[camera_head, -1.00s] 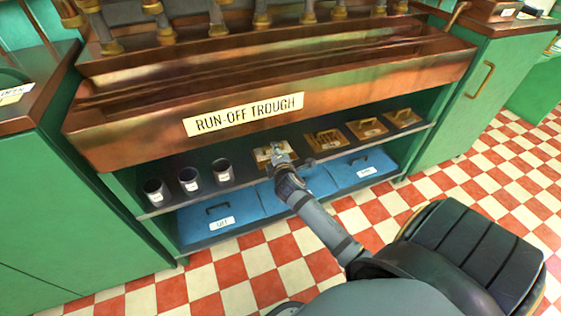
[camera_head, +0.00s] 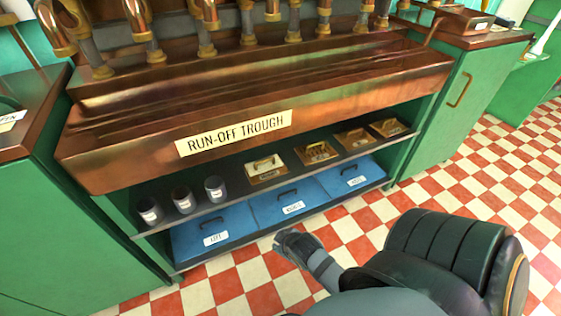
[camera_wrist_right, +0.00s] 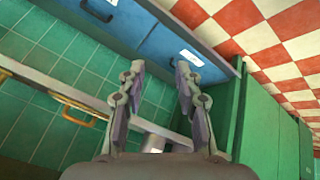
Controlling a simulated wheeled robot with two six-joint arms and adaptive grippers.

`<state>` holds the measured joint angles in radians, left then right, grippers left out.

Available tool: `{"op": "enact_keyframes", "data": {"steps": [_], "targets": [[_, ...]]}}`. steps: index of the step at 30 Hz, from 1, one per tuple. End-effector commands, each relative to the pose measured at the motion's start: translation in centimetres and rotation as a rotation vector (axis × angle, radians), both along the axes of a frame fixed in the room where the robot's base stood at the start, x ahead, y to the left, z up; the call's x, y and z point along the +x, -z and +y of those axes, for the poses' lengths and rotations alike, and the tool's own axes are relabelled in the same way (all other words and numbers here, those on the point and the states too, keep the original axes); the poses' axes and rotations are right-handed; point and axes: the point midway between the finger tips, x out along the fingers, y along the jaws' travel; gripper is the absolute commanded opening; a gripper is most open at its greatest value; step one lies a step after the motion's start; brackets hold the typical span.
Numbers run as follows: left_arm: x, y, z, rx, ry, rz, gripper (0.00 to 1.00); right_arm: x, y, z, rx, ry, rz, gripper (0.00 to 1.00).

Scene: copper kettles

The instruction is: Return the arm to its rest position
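My right arm (camera_head: 325,268) reaches in from the bottom right in the head view. Its wrist end is low, in front of the shelf unit, over the checkered floor; its fingers are hidden there. In the right wrist view my right gripper (camera_wrist_right: 158,75) has its two fingers apart with nothing between them. Blue drawer or bin fronts (camera_wrist_right: 175,45) show beyond the fingers. My left gripper is not in view.
The copper run-off trough (camera_head: 350,98) tops the shelf unit. Its upper shelf holds dark cups (camera_head: 182,200) and handled wooden blocks (camera_head: 316,152). Labeled blue bins (camera_head: 330,192) sit below. Green cabinets (camera_head: 460,100) flank it. Checkered floor (camera_head: 420,185) is open at the right.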

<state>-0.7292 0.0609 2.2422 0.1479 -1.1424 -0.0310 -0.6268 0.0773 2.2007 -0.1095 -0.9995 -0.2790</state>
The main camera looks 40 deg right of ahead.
Motion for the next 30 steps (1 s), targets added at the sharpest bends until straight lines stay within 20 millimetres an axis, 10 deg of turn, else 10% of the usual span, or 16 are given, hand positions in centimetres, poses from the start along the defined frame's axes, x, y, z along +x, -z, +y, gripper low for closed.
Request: {"op": "enact_keyframes", "data": {"steps": [6,30], "targets": [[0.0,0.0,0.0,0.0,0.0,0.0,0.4,-6.9,2.4,5.1,0.37,0.238,0.208,0.34],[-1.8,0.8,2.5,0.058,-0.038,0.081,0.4,-8.8,3.3,2.7,0.315,0.301,0.277,0.34]]}}
